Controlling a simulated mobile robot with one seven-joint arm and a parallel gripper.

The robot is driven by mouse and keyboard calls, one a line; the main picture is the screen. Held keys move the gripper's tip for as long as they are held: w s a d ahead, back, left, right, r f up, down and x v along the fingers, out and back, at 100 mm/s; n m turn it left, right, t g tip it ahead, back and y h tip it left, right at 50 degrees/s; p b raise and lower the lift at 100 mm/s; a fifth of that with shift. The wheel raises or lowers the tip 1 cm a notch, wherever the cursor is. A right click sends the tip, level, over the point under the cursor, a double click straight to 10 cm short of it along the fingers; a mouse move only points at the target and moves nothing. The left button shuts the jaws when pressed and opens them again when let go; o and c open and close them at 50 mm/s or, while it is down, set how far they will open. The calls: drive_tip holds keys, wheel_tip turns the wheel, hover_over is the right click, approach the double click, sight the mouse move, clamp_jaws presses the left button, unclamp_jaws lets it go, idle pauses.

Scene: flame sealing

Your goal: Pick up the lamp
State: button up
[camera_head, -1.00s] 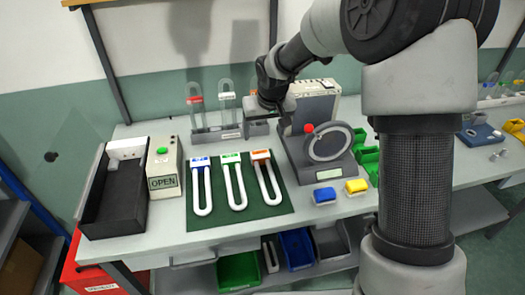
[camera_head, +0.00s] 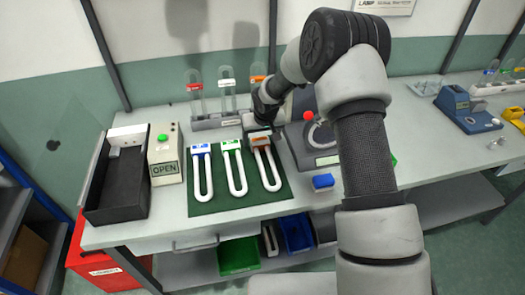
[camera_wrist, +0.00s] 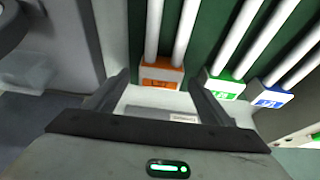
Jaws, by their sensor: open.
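Three white U-shaped lamps lie side by side on a dark green mat (camera_head: 212,206): one with a blue base (camera_head: 202,175), one with a green base (camera_head: 236,171) and one with an orange base (camera_head: 270,173). My gripper (camera_head: 262,136) is at the base end of the orange lamp and partly covers it. In the wrist view, my open gripper (camera_wrist: 158,82) has one finger on each side of the orange base (camera_wrist: 162,76), with a visible gap. Contact cannot be told. The green base (camera_wrist: 224,86) and blue base (camera_wrist: 272,96) lie to its right.
A rack (camera_head: 216,121) with upright glass tubes stands behind the lamps. A black tray (camera_head: 119,187) and a box with an OPEN display (camera_head: 163,158) stand at left. A device with a red knob (camera_head: 308,116) and a blue block (camera_head: 323,181) are at right.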

drive_tip(key=shift+x, duration=1.05)
drive_tip(key=shift+r, duration=0.1)
drive_tip(key=c, duration=1.2)
